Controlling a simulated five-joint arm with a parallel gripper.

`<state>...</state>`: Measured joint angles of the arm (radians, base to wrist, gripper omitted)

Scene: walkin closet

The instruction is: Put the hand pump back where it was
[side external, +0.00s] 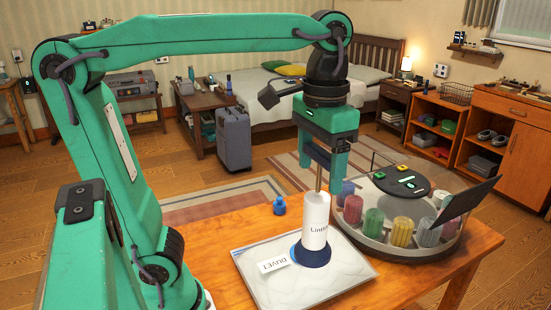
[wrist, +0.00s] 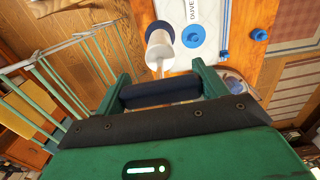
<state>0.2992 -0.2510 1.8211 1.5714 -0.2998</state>
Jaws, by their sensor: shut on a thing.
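The hand pump (side external: 315,222) is a white cylinder with lettering, a thin metal rod and a dark blue crossbar handle. My gripper (side external: 321,165) is shut on that handle, and the pump hangs upright below it. In the wrist view the handle (wrist: 160,93) spans between my green fingers, with the white pump barrel (wrist: 160,45) beyond. A flat pale bag (side external: 348,281) with a DUVET label lies on the wooden table. In the wrist view the valve (wrist: 193,36) appears beside the barrel. Contact is unclear.
A round tray (side external: 372,246) with several coloured spools and a dark upright panel (side external: 474,197) stands right of the pump. A small blue cap (side external: 279,206) stands on the table behind the bag. Bare tabletop (side external: 235,228) lies left of the cap.

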